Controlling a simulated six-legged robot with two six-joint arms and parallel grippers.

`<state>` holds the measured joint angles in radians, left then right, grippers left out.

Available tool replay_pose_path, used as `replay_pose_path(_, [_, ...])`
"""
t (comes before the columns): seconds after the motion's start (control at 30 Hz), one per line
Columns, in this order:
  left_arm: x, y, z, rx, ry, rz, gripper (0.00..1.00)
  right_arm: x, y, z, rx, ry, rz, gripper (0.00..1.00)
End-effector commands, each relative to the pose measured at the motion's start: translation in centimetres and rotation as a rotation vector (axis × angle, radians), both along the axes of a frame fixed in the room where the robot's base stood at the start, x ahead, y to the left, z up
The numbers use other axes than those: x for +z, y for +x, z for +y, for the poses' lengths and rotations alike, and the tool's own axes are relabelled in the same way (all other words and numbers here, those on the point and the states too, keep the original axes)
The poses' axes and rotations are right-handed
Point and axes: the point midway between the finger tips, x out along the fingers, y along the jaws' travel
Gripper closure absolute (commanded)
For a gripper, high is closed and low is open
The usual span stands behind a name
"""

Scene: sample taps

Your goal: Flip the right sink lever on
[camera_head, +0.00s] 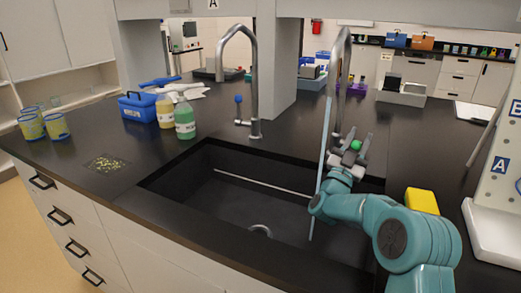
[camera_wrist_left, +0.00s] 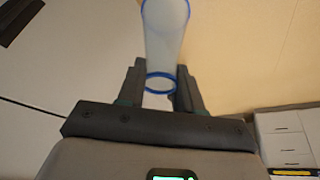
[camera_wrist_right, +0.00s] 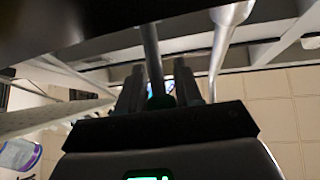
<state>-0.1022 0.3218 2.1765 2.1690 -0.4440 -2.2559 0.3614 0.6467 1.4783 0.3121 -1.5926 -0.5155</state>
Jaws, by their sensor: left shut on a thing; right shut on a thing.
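The right sink tap (camera_head: 341,80) is a tall grey gooseneck at the back edge of the sink. Its lever has a green knob (camera_head: 356,145), and my right gripper (camera_head: 352,148) is at it. In the right wrist view, the fingers (camera_wrist_right: 160,98) are shut around the green knob, and the grey lever stem (camera_wrist_right: 152,50) runs up from it. My left gripper (camera_wrist_left: 160,88) is outside the head view. In the left wrist view it is shut on a translucent blue-rimmed container (camera_wrist_left: 165,40).
The black sink (camera_head: 225,190) lies below, with a thin pale upright strip (camera_head: 322,160) close to my right gripper. The left tap (camera_head: 254,85) has a blue knob (camera_head: 238,98). A yellow block (camera_head: 421,200) lies beside my right arm. Bottles (camera_head: 184,118) and cups (camera_head: 57,126) stand left.

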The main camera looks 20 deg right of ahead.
Motion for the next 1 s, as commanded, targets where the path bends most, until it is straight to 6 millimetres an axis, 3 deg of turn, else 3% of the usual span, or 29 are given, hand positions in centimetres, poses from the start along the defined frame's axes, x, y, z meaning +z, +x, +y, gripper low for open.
replay_pose_path(0.2, [0.0, 0.2, -0.1, -0.001, 0.000, 0.000, 1.00, -0.2, 0.2, -0.1, 0.000, 0.003, 0.004, 1.00])
replay_pose_path(0.23, [0.0, 0.2, -0.1, -0.001, 0.000, 0.000, 1.00, -0.2, 0.2, -0.1, -0.001, 0.004, 0.004, 0.59])
replay_pose_path(0.27, [0.0, 0.2, -0.1, -0.001, 0.000, 0.000, 1.00, -0.2, 0.2, -0.1, -0.001, 0.004, 0.004, 0.49])
replay_pose_path(0.3, [0.0, 0.2, -0.1, -0.001, 0.000, 0.000, 1.00, -0.2, 0.3, -0.1, -0.001, 0.003, 0.003, 0.47])
replay_pose_path(0.67, [-0.2, 0.2, -0.1, 0.000, 0.000, 0.000, 1.00, -0.6, 0.0, 0.5, -0.001, 0.003, 0.002, 0.47])
replay_pose_path(1.0, [-1.1, 0.2, -0.1, 0.000, 0.000, 0.000, 1.00, -5.2, -2.4, 5.8, 0.002, 0.004, 0.005, 0.47])
